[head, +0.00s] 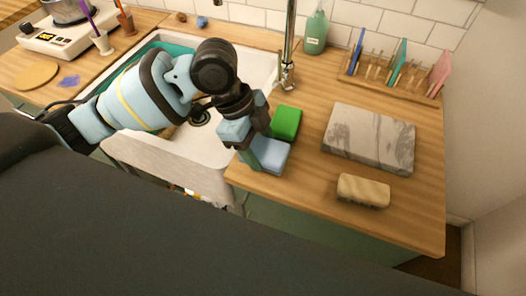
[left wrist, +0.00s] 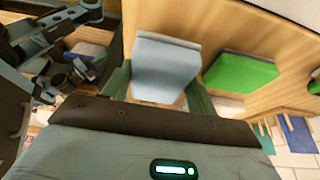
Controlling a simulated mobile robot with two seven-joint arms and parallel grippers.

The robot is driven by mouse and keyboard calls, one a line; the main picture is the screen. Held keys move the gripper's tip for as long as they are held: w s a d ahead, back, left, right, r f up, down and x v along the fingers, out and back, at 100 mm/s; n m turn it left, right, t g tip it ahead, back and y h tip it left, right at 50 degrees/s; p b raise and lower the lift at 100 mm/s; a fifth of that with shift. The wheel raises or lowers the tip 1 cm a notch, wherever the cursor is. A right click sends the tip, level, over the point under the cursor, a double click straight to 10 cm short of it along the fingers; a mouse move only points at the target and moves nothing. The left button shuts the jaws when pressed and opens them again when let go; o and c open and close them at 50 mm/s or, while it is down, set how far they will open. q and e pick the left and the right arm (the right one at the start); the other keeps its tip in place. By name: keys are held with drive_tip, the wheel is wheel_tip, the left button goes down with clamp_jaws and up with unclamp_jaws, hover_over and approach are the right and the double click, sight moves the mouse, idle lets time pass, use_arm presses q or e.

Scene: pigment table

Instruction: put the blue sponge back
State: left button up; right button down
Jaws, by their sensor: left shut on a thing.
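The blue sponge (head: 271,156) is a light blue block by the counter's front edge, just right of the sink. My left gripper (head: 257,150) is shut on it from above. In the left wrist view the sponge (left wrist: 165,68) sits between the two green-grey fingers, one on each side. I cannot tell if it touches the counter or is slightly above it. A bright green sponge (head: 286,123) lies just behind it, apart from it, and shows to the right in the left wrist view (left wrist: 240,73).
The white sink (head: 207,165) is directly left. A grey marble slab (head: 369,138) and a beige sponge-like block (head: 363,191) lie to the right. A wooden rack (head: 389,82) with coloured tools, a green bottle (head: 315,32) and the faucet (head: 290,45) stand behind.

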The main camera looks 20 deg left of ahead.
sight(263, 155)
use_arm(q)
drive_tip(key=shift+w+d+f, duration=0.25)
drive_tip(key=shift+w, duration=0.1)
drive_tip(key=shift+f, duration=1.5)
use_arm(e)
drive_tip(key=shift+s+f, duration=0.15)
use_arm(q)
drive_tip(key=shift+f, duration=0.15)
drive_tip(key=o, duration=0.9)
drive_tip(key=shift+o, duration=0.2)
drive_tip(key=v, duration=1.2)
drive_tip(key=shift+p, duration=0.4)
use_arm(e)
drive_tip(key=shift+w+r, duration=0.5)
drive_tip(key=shift+r, duration=0.15)
